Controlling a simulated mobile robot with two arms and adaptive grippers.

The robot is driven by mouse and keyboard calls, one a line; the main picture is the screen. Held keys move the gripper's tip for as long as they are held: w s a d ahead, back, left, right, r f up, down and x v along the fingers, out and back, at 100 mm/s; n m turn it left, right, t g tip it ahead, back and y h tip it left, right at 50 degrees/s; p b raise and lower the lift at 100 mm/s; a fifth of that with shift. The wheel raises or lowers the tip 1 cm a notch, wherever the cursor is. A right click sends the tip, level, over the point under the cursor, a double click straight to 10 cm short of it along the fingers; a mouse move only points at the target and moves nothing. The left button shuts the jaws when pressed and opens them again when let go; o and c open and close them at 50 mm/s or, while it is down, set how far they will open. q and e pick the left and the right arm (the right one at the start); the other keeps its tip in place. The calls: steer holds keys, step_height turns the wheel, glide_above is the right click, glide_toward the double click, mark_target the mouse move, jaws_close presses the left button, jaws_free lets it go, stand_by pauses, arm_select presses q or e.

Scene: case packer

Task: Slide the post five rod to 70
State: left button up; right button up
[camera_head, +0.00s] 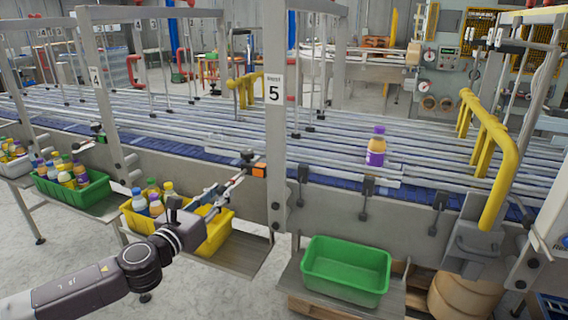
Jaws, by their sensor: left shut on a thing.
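The post with the label 5 (274,90) stands upright at the middle of the camera_head view. A thin light rod (236,179) sticks out toward me at its left side, beside an orange and black block (259,170). My left gripper (222,192) is shut on the near part of this rod, above the yellow bin. The fingers hide part of the rod. Any scale and its 70 mark are too small to read. My right gripper is not in view.
A yellow bin (222,232) with bottles is just below my left gripper. A green bin of bottles (88,192) stands farther left. An empty green bin (345,285) stands right of the post. A purple-labelled bottle (376,147) stands on the conveyor (440,165). Yellow bent rails (490,140) rise at right.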

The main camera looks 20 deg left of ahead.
mark_target(227, 187)
arm_select(q)
steer(key=shift+w+r, duration=0.1)
steer(key=shift+w, duration=0.1)
steer(key=shift+w+p, duration=0.35)
steer(key=shift+w, duration=0.15)
steer(key=shift+w+d+p, duration=0.1)
steer(key=shift+w+p, duration=0.55)
steer(key=shift+w, duration=0.7)
steer(key=o, duration=0.9)
steer(key=shift+o, duration=0.2)
steer(key=shift+s, duration=0.15)
